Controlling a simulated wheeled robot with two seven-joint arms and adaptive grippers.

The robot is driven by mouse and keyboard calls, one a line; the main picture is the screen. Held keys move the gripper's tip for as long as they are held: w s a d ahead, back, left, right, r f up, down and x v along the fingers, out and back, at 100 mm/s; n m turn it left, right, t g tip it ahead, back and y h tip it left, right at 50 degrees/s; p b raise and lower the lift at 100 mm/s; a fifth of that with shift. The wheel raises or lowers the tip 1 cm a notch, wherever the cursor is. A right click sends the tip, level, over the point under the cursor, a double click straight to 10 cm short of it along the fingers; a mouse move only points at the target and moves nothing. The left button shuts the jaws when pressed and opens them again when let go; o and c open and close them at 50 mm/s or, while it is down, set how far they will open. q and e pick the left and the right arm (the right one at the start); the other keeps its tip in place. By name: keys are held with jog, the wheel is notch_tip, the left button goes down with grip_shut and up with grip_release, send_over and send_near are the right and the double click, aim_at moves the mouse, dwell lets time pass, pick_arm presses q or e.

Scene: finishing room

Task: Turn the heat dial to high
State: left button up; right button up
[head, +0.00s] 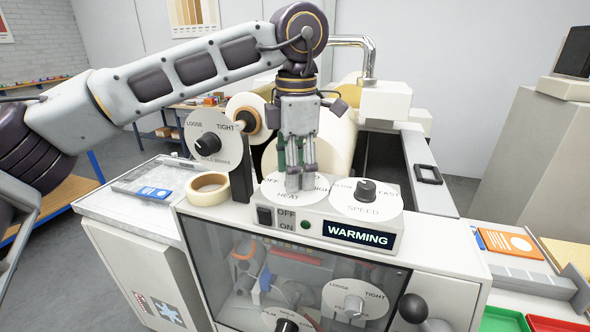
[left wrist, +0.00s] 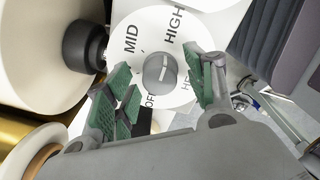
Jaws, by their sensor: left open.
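The heat dial is a round white plate (head: 280,207) marked HEAT, on the machine's control box. My left gripper (head: 300,182) points down over it and hides its knob and part of its lettering in the head view. In the left wrist view, the grey knob (left wrist: 160,73) has a pale line on top, and the plate (left wrist: 150,28) reads OFF, MID and HIGH. The green-padded fingers (left wrist: 160,80) are open, one on each side of the knob; I cannot tell whether they touch it. Which mark the line points at is unclear. My right gripper is not in view.
The speed dial (head: 365,197) stands close on the right. An off/on switch (head: 265,216) and a lit WARMING display (head: 357,235) are on the box front. A tension dial (head: 212,146) and a tape roll (head: 208,189) are to the left. A large roll (head: 335,145) is behind.

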pick_arm(q)
notch_tip(320, 180, up, 12)
jog(key=shift+s+f, duration=0.2)
jog(key=shift+s, duration=0.05)
dwell(0.5)
dwell(0.4)
